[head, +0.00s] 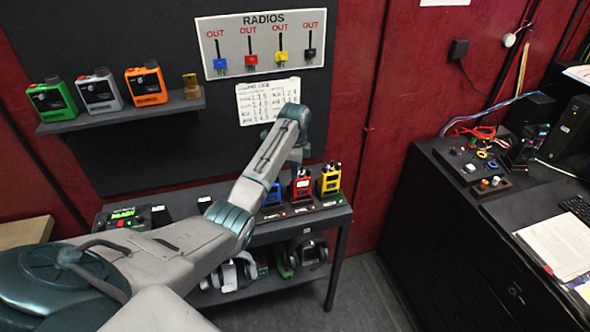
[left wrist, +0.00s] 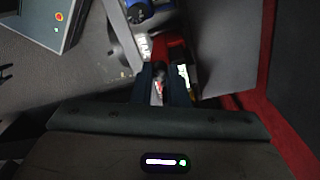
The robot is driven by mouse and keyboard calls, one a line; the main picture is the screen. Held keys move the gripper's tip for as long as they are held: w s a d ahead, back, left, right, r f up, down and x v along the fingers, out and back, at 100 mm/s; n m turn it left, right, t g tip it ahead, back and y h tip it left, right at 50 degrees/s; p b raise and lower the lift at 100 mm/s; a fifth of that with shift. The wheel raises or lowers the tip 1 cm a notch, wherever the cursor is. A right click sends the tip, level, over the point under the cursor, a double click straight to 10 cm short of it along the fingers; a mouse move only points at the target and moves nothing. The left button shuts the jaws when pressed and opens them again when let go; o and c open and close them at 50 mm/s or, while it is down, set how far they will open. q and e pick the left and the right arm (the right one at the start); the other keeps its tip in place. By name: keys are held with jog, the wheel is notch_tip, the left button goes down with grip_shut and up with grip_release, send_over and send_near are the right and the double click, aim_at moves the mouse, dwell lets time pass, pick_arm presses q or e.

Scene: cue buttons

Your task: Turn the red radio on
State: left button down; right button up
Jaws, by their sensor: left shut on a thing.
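The red radio (head: 300,188) stands in a row on the lower shelf, between the blue radio (head: 271,195) and the yellow radio (head: 330,181). My left arm reaches over the shelf from the left, with its wrist above the red radio. In the left wrist view my left gripper (left wrist: 164,84) is shut at the top of the red radio (left wrist: 174,48), on a small dark part that looks like its knob. The fingers hide most of that part, so its setting cannot be seen. My right gripper is not in view.
Green, grey and orange radios stand on the upper wall shelf (head: 120,120). A RADIOS board (head: 262,44) hangs above. Headphones (head: 308,250) lie on the level below. A black desk (head: 450,230) with tools and papers is at the right; floor shows between.

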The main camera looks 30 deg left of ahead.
pick_arm(q)
jog(key=shift+m, duration=0.6)
jog(key=c, duration=1.4)
grip_release()
